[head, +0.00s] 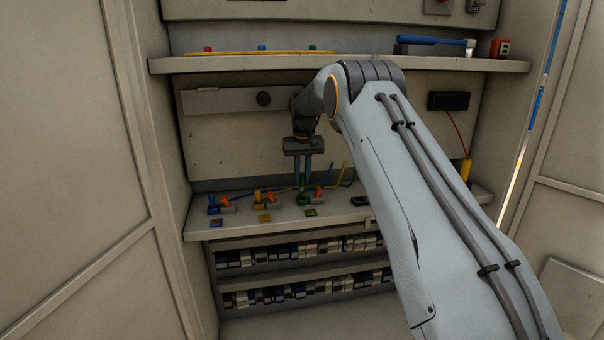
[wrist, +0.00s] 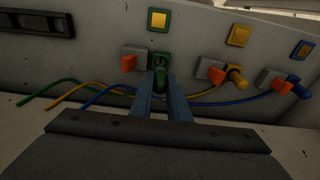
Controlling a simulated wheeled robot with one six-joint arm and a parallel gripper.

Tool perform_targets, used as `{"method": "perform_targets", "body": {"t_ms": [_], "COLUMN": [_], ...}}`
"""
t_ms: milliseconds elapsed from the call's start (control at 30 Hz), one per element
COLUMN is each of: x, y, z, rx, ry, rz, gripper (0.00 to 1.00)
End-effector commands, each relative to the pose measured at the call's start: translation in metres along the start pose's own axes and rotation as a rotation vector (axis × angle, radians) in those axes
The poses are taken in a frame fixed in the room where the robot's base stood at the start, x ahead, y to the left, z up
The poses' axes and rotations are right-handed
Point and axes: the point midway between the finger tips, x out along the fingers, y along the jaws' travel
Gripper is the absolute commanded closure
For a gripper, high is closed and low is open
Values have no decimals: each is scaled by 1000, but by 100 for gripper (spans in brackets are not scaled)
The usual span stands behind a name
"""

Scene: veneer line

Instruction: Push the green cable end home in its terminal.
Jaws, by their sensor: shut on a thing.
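My gripper (head: 303,184) points down over the work shelf. Its two blue-grey fingers (wrist: 160,88) are shut on the green cable end (wrist: 161,78), which also shows at the fingertips in the head view (head: 303,200). The green cable end stands directly in front of a dark terminal (wrist: 158,57) in the wrist view. How deep it sits in the terminal cannot be told. An orange lever (wrist: 128,63) on a grey block is beside this terminal. A green cable (wrist: 62,84) runs off to the left in the wrist view.
A yellow cable end (wrist: 236,76) and a blue cable end (wrist: 300,91) are at neighbouring terminals with orange levers, with their cables running close by my fingers. An upper shelf (head: 330,65) overhangs. A blue-handled tool (head: 432,41) lies on it.

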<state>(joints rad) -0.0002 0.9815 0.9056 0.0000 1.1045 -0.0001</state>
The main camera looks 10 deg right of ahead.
Motion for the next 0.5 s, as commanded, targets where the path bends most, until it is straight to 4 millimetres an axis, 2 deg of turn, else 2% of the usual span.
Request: {"method": "perform_targets", "body": {"t_ms": [200,500], "x": [16,18], "y": [0,0], "z": [2,3], "rx": [0,0], "ry": [0,1], "rz": [0,0], "gripper": [100,100]}}
